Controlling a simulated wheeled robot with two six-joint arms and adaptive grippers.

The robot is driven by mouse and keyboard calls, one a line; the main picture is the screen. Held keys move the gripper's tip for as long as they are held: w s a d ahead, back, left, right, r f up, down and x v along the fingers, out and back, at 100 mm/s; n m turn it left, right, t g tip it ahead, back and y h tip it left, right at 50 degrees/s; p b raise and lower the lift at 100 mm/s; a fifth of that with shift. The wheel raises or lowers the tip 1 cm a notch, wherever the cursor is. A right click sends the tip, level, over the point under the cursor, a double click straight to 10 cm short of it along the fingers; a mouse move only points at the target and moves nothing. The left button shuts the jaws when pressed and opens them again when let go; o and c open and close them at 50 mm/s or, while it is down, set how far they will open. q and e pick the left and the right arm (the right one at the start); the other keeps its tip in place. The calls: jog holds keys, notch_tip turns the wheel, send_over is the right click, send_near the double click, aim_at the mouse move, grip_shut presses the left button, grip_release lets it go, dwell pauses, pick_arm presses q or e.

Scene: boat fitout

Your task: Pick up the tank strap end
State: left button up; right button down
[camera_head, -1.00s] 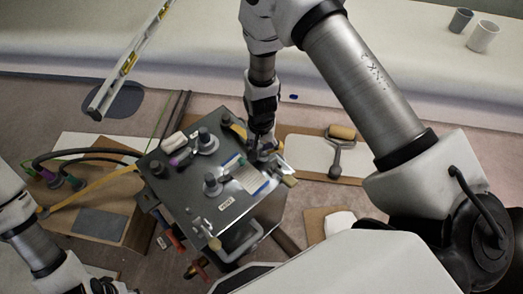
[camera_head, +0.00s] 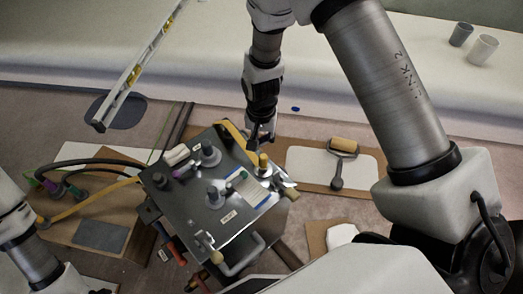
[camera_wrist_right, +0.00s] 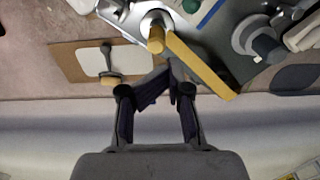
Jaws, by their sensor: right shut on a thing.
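The tank strap is a yellow band (camera_head: 237,138) curving up at the back edge of the grey metal tank (camera_head: 208,228). In the right wrist view the strap (camera_wrist_right: 200,65) runs diagonally past my fingertips. My right gripper (camera_head: 257,136) points down at the tank's far right corner, beside a yellow-topped fitting (camera_head: 263,160). In the wrist view its fingers (camera_wrist_right: 168,77) come together at the strap and are shut on it; the exact contact is partly hidden. My left arm shows at the lower left, with its gripper out of view.
Fittings and a labelled plate (camera_head: 248,188) crowd the tank top. Hoses (camera_head: 85,165) and a wooden box (camera_head: 120,215) are at left. A level (camera_head: 130,75) and two cups (camera_head: 482,48) are further back.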

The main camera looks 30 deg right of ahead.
jog(key=shift+r, duration=0.3)
jog(key=shift+c, duration=1.9)
grip_release()
